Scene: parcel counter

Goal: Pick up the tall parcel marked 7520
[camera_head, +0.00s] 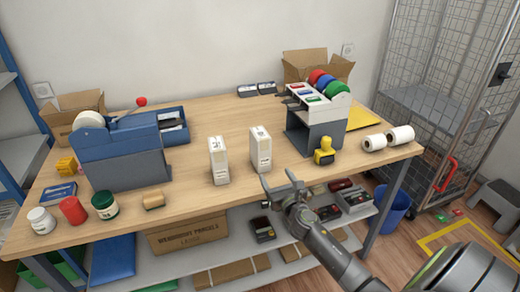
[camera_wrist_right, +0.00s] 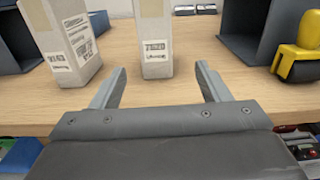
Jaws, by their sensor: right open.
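Two tall white parcels stand upright on the wooden counter, the left parcel (camera_head: 219,162) and the right parcel (camera_head: 260,150). In the right wrist view, the right parcel (camera_wrist_right: 155,38) stands ahead between the finger lines, and the left parcel (camera_wrist_right: 70,42) is off to the left. The right parcel's label seems to read 7520, but the print is small; I cannot read the left one surely. My right gripper (camera_head: 279,179) is open and empty at the counter's front edge, short of the right parcel and not touching it. My left gripper is not in view.
A yellow-handled stamp (camera_head: 324,152) and a grey stand (camera_head: 313,132) are right of the parcels. A blue-grey box (camera_head: 124,160) stands to the left, near a small tan block (camera_head: 153,200). Paper rolls (camera_head: 400,135) lie at the right end. Bare counter surrounds the parcels.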

